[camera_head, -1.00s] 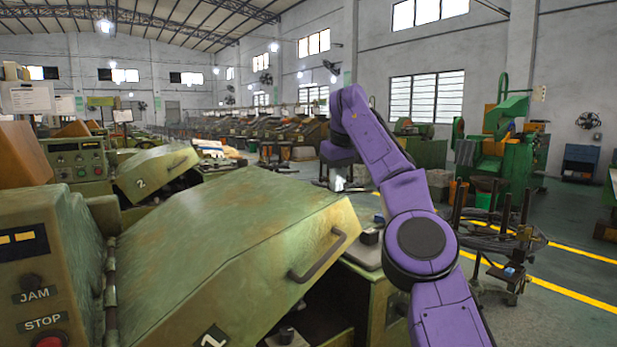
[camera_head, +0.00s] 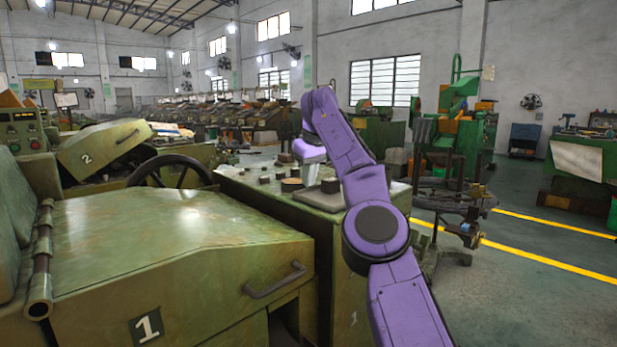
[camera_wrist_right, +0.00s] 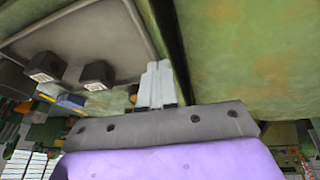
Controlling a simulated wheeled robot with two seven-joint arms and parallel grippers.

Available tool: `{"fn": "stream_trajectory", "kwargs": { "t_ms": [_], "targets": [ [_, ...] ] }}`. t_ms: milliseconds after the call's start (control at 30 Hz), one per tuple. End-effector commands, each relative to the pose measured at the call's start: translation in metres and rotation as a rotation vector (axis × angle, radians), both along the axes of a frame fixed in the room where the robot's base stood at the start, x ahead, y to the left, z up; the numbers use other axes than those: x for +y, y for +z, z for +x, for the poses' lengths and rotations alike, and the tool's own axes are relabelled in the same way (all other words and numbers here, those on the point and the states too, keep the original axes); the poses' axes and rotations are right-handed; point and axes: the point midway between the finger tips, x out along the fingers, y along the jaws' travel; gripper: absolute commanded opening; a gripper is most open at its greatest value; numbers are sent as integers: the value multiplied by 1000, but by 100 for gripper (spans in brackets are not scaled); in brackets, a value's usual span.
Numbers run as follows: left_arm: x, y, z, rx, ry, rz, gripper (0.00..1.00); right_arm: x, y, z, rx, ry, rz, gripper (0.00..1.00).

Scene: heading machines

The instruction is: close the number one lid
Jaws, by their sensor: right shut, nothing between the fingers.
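The number one lid (camera_head: 190,240) is a worn green metal cover with a "1" plate on its front and a dark bar handle (camera_head: 275,280) at its right edge. Its top lies low and nearly level; whether it is fully seated cannot be told. My purple right arm reaches past the lid's right side, its gripper (camera_head: 312,168) over the machine top beyond and partly hidden. In the right wrist view the gripper's grey fingers (camera_wrist_right: 157,85) are together and empty, beside a dark gap along a green panel (camera_wrist_right: 240,50). My left gripper is out of view.
A machine top (camera_head: 245,180) with dark knobs stands behind the lid, beside a black handwheel (camera_head: 170,172). The number two lid (camera_head: 100,148) is tilted up at the left. Open floor (camera_head: 540,290) with yellow lines lies at the right.

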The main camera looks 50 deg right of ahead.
Motion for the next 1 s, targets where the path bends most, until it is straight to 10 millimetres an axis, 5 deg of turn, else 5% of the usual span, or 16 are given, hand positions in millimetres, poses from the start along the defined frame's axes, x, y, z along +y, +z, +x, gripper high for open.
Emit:
{"fn": "stream_trajectory", "kwargs": {
  "t_ms": [267,467,700,1000],
  "targets": [
    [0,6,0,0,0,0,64,0,6,0,0,-1,0,0],
    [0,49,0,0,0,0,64,-4,51,-6,-1,-10,1,0],
    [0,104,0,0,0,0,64,-42,96,-34,-1,-12,1,0],
    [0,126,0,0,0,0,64,-63,111,-49,-1,-11,2,0]
  ]
}}
